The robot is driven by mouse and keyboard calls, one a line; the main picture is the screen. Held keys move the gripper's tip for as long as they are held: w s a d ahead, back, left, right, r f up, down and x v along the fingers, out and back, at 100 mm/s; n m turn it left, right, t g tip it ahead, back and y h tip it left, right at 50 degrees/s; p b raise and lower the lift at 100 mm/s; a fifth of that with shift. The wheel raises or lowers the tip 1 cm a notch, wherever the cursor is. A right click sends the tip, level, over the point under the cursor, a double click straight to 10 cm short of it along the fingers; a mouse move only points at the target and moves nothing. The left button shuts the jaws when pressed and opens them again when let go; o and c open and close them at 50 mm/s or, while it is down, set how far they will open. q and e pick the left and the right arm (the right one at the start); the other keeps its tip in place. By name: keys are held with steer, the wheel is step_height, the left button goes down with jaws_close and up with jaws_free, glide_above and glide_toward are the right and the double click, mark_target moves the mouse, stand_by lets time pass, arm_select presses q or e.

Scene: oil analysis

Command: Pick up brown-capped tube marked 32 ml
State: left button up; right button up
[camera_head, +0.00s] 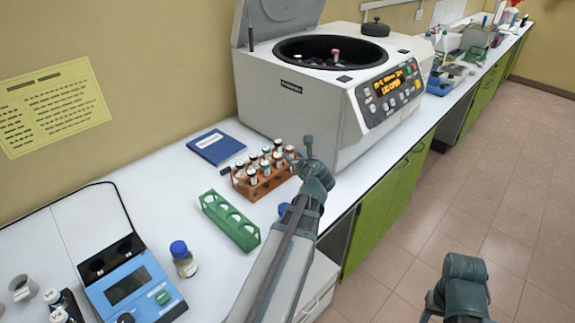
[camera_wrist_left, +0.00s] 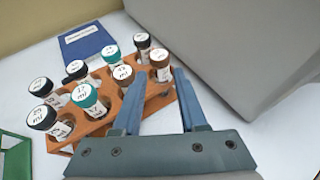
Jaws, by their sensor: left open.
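The orange-brown rack (camera_head: 263,187) holds several capped tubes with black, teal and brown caps. In the left wrist view, one brown-capped tube (camera_wrist_left: 160,57) stands upright at the rack's right end, just beyond and between my left fingertips. Another brown-capped tube (camera_wrist_left: 122,74) stands to its left, by the left finger. The cap numbers are too small to read surely, so I cannot tell which is marked 32 ml. My left gripper (camera_head: 299,157) is open and empty at the rack's right end; it also shows in the wrist view (camera_wrist_left: 160,80). My right wrist shows at the bottom right; its fingers are unclear.
The centrifuge (camera_head: 300,105), lid up, stands close behind and right of the rack. A green empty rack (camera_head: 231,221) lies in front left. A blue book (camera_head: 215,147), a blue-capped bottle (camera_head: 184,260) and a blue device (camera_head: 132,287) are on the white counter.

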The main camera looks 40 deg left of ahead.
mark_target(291, 153)
arm_select(q)
steer(key=shift+w+a+f, duration=0.1)
steer(key=shift+w+a, duration=0.15)
steer(key=shift+a, duration=0.05)
steer(key=shift+w+a+f, duration=0.15)
steer(key=shift+a, duration=0.05)
steer(key=b+x, duration=0.2)
steer(key=x, duration=0.3)
arm_select(e)
steer(key=shift+w+a+f, duration=0.15)
steer(key=shift+a+f, duration=0.1)
steer(key=shift+f, duration=0.35)
steer(key=shift+w+a+f, duration=0.15)
steer(key=shift+a+f, duration=0.1)
steer(key=shift+f, duration=0.3)
arm_select(q)
jaws_close()
